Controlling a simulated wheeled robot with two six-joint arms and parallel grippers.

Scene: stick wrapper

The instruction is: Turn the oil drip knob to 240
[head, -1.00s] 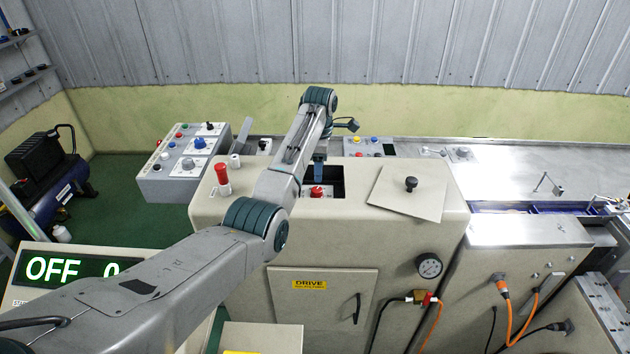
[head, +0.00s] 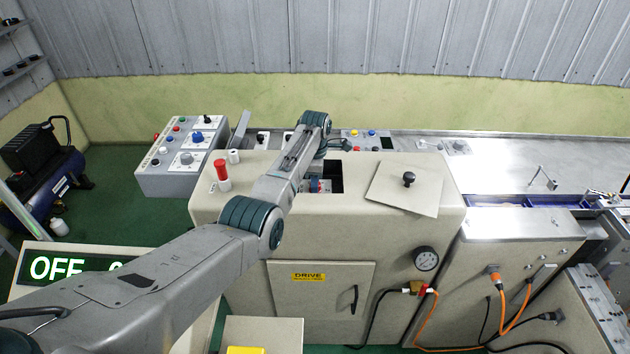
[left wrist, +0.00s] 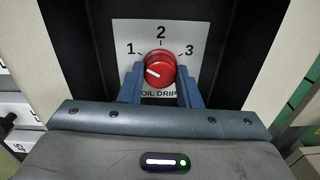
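The oil drip knob (left wrist: 160,68) is red and sits on a white plate (left wrist: 188,30) marked 1, 2, 3 and "OIL DRIP". In the head view, the knob (head: 314,186) shows partly inside the dark opening of the beige cabinet (head: 235,195), beside my left arm. My right gripper is not in view.
A loose cover plate with a black knob (head: 405,190) lies right of the opening. A red-topped post (head: 222,174) stands on the left of the cabinet top.

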